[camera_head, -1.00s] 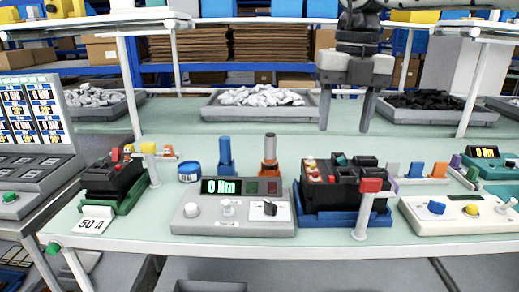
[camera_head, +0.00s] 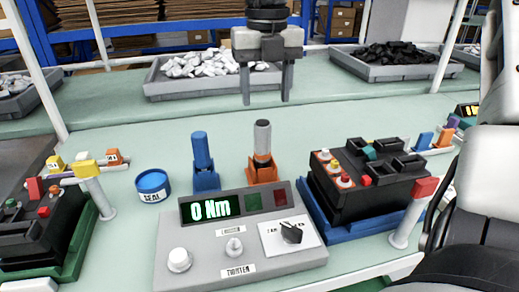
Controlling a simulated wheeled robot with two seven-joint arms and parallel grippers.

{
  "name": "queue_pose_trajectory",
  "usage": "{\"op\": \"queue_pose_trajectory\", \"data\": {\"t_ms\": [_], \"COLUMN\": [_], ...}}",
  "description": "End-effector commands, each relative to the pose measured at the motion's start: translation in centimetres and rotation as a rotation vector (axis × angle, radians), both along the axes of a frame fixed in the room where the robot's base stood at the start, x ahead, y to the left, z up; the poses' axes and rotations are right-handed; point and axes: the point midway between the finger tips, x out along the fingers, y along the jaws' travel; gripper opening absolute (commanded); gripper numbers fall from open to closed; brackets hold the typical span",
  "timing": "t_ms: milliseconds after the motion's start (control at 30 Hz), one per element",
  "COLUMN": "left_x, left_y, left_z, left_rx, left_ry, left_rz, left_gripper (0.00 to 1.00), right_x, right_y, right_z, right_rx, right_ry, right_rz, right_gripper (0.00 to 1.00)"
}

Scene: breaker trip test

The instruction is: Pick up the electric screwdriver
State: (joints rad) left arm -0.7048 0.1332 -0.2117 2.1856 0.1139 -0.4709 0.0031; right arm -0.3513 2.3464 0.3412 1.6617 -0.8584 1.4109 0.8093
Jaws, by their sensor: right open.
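Two upright tools stand behind the grey control box. One is a grey-topped tool (camera_head: 262,139) in an orange stand (camera_head: 264,171). The other is a blue tool (camera_head: 201,152) in a blue stand (camera_head: 206,180). The frames do not label which is the electric screwdriver. My right gripper (camera_head: 266,101) points down with its two fingers apart and nothing between them. In the picture it is directly above the grey-topped tool, clear of it. My left gripper is not in view.
The control box (camera_head: 215,258) reads 0 Nm. A breaker (camera_head: 370,175) sits in a blue tray to the right, with a red-topped post (camera_head: 412,215) beside it. A blue round container (camera_head: 153,186) stands left of the blue tool. A bin of white parts (camera_head: 215,87) lies behind.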

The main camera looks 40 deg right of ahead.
Motion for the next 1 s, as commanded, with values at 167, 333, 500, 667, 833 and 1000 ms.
{"op": "queue_pose_trajectory", "data": {"t_ms": [167, 333, 500, 667, 833, 1000], "left_x": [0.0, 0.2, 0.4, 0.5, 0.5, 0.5], "left_y": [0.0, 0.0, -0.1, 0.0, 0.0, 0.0], "left_z": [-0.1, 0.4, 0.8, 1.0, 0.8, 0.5], "left_rx": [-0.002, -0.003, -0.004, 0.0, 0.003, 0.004], "left_ry": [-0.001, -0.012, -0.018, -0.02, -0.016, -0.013], "left_rz": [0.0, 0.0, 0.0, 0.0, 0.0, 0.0], "left_gripper": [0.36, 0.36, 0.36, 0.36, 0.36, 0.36], "right_x": [0.0, 0.1, 0.5, 0.9, 1.0, 1.0], "right_y": [0.0, 0.0, -0.1, -0.3, -0.2, -0.3], "right_z": [-3.4, -4.6, -6.3, -8.7, -9.7, -9.7], "right_rx": [0.002, 0.001, 0.002, 0.002, 0.001, 0.0], "right_ry": [0.004, 0.0, 0.005, 0.004, 0.0, -0.001], "right_rz": [0.0, -0.002, -0.002, -0.001, -0.002, -0.002], "right_gripper": [0.56, 0.56, 0.56, 0.56, 0.56, 0.56]}}
